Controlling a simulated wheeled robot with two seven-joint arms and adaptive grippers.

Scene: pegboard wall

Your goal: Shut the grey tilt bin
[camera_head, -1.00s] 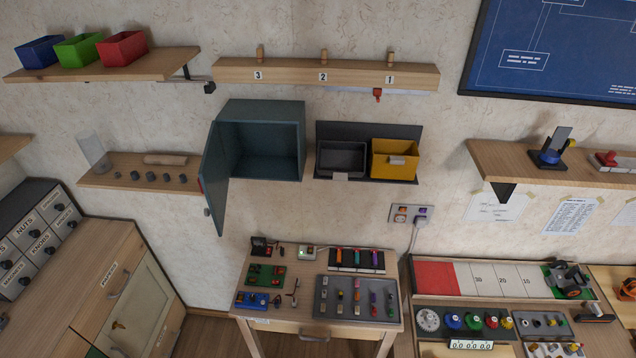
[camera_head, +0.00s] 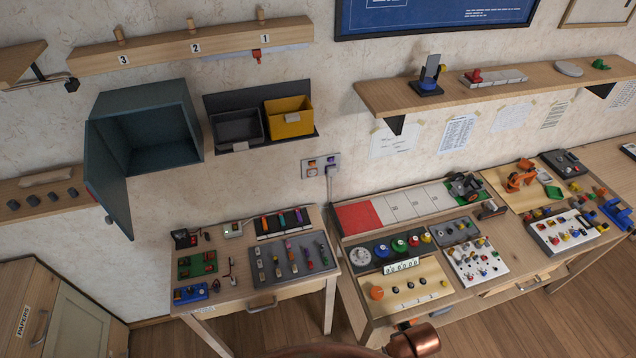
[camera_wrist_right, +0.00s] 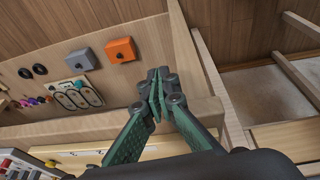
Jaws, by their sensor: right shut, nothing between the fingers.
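The grey tilt bin (camera_head: 237,127) sits at the left of a dark wall rack (camera_head: 214,100), beside the yellow tilt bin (camera_head: 288,117). Both bins look tilted forward, with their open tops showing. My right gripper (camera_wrist_right: 158,92) shows in the right wrist view, its green fingers together with nothing between them. It is over a wooden bench edge, and the grey bin is not in that view. In the head view, only a copper-coloured part of my arm (camera_head: 414,341) shows at the bottom, far below the bin. My left gripper is not in view.
A teal cabinet (camera_head: 152,125) with its door (camera_head: 107,172) open stands left of the bins. A peg rail (camera_head: 195,45) is above them. A small table (camera_head: 215,255) with parts is below, and a crowded bench (camera_head: 440,285) is at the right. The wall before the bins is clear.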

